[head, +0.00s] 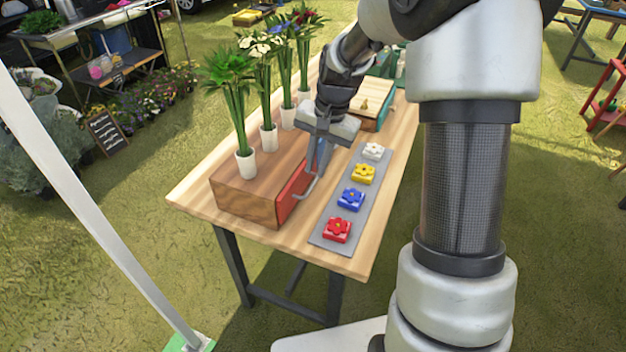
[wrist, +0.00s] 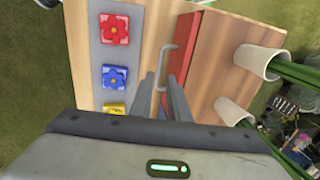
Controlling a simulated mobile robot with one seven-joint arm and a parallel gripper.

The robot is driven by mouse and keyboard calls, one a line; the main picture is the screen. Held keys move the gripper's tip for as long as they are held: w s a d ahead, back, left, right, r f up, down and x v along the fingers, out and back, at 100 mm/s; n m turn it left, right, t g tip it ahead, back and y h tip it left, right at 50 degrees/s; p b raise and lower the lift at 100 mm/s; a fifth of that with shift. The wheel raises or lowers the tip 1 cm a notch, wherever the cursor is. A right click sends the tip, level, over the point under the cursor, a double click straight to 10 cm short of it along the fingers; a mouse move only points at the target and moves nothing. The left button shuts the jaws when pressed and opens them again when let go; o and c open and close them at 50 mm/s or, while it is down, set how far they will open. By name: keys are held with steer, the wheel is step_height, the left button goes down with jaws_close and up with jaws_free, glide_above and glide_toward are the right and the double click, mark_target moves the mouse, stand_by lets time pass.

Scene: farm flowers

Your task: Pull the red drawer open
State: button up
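The red drawer (head: 290,193) is set in the side of a wooden box and looks closed. It also shows in the wrist view (wrist: 184,48). Its grey bar handle (head: 308,190) stands out from the front, towards the flower tiles; the handle shows in the wrist view (wrist: 164,58) too. My gripper (head: 311,163) points down over the drawer side of the box. In the wrist view its two fingers (wrist: 163,84) are apart, close to the handle's near end. Whether they touch the handle is unclear.
A grey tray (head: 326,241) of red, blue, yellow and white flower tiles lies beside the drawer. White pots with tall plants, one of them a near pot (head: 246,166), line the box top. A blue drawer (head: 319,155) is farther along, partly behind my gripper.

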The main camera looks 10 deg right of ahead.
mark_target(312, 185)
steer(key=f, duration=0.5)
steer(key=shift+w+a+f, duration=0.1)
steer(key=shift+w+a, duration=0.2)
steer(key=shift+a, duration=0.1)
jaws_close()
stand_by(1.0)
